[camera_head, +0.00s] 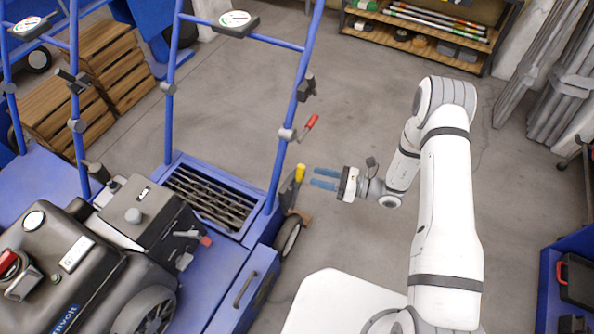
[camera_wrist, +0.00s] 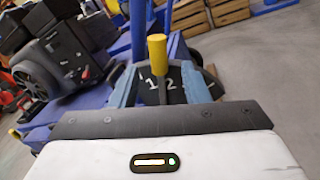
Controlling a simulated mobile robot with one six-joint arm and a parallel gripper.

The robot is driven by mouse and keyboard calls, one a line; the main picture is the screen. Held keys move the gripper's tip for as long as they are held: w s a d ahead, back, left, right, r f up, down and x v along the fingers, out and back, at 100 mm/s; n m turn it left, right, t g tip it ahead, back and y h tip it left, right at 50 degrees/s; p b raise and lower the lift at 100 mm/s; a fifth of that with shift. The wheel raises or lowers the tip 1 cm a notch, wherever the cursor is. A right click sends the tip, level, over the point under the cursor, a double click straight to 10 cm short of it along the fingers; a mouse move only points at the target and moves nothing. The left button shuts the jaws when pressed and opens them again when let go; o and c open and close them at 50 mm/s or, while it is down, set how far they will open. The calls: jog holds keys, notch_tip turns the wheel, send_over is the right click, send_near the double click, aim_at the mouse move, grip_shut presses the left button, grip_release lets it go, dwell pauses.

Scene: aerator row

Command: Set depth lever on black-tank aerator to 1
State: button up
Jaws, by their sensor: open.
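The black-tank aerator (camera_head: 225,290) has a blue frame and a black tank and engine, and fills the lower left of the head view. Its depth lever has a yellow knob (camera_head: 300,172) at the frame's right side. The yellow knob (camera_wrist: 157,47) also shows upright in the wrist view, over a dark plate (camera_wrist: 174,92) marked 1 and 2. The lever appears between the two numerals; its exact setting is unclear. My gripper (camera_head: 312,178) is open just right of the knob. In the wrist view its blue fingers (camera_wrist: 158,72) lie on either side of the lever, with no visible contact.
A red-handled lever (camera_head: 311,123) sits on the blue upright above the knob. A wheel (camera_head: 288,238) is below. Wooden crates (camera_head: 110,62) stand at the back left, and a shelf with rods (camera_head: 430,30) at the back.

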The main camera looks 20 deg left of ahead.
aim_at(300, 173)
jog(key=a, duration=0.2)
jog(key=a+b, duration=0.1)
jog(key=a, duration=0.1)
jog(key=s+a, duration=0.1)
jog(key=a, duration=0.1)
jog(key=shift+a, duration=0.35)
jog(key=shift+c, duration=0.5)
grip_shut()
